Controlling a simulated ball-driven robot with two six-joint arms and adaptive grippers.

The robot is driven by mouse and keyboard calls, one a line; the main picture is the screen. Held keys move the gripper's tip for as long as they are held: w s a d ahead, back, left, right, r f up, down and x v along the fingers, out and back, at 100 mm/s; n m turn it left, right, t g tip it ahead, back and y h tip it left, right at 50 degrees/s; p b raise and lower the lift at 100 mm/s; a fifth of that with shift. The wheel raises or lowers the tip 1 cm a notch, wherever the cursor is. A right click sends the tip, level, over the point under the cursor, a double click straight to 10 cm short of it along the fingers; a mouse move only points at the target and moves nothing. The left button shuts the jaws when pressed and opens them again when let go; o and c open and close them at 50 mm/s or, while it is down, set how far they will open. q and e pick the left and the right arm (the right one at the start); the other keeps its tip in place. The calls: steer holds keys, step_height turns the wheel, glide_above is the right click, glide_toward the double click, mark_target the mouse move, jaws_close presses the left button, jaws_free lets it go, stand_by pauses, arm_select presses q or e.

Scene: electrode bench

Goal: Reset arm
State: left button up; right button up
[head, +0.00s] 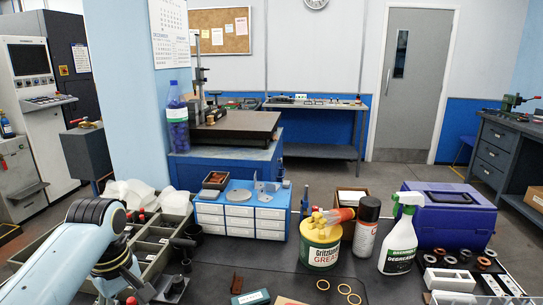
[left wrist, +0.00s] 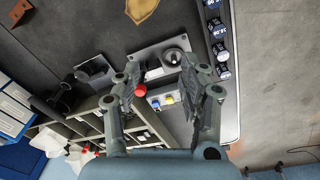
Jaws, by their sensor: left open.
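My left arm comes in at the lower left of the head view, over the compartment tray. Its gripper cannot be made out there. In the left wrist view my left gripper (left wrist: 163,84) is open, with its two fingers spread wide and nothing between them held. Beyond the fingers, a grey plate with a round dark fitting (left wrist: 172,57) lies on the dark bench top. A red knob (left wrist: 140,90) shows beside the left finger. My right gripper is in neither view.
A divided tray (head: 152,247) stands at the left, beside a blue drawer unit (head: 240,211). A grease tin (head: 320,247), a spray can (head: 366,228), a degreaser bottle (head: 399,245) and a purple toolbox (head: 452,222) crowd the right. Rings (head: 345,289) lie on the front bench.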

arm_select(q)
steer(key=s+r+m+t, duration=0.1)
steer(key=s+r+m, duration=0.25)
steer(key=s, duration=0.55)
steer(key=s+r+m+t, duration=0.1)
steer(key=s+r+m, duration=0.1)
steer(key=s+m, duration=0.45)
steer(key=s+r+m+t, duration=0.1)
steer(key=s+r+m, duration=0.15)
steer(key=s, duration=0.75)
step_height(320, 180, down, 32)
steer(key=s+a+g+b, duration=0.1)
steer(key=s+a+b, duration=0.15)
steer(key=b, duration=0.45)
steer(key=s+f+b, duration=0.3)
steer(key=s+f, duration=0.6)
steer(key=f, duration=0.3)
steer(key=s+a+f+g+b, duration=0.1)
steer(key=s+f+b, duration=0.3)
steer(key=s+f, duration=0.4)
step_height(320, 180, down, 4)
steer(key=shift+s+r+n+g+y, duration=0.15)
steer(key=shift+s+n+g+y, duration=0.15)
steer(key=shift+s+n, duration=0.15)
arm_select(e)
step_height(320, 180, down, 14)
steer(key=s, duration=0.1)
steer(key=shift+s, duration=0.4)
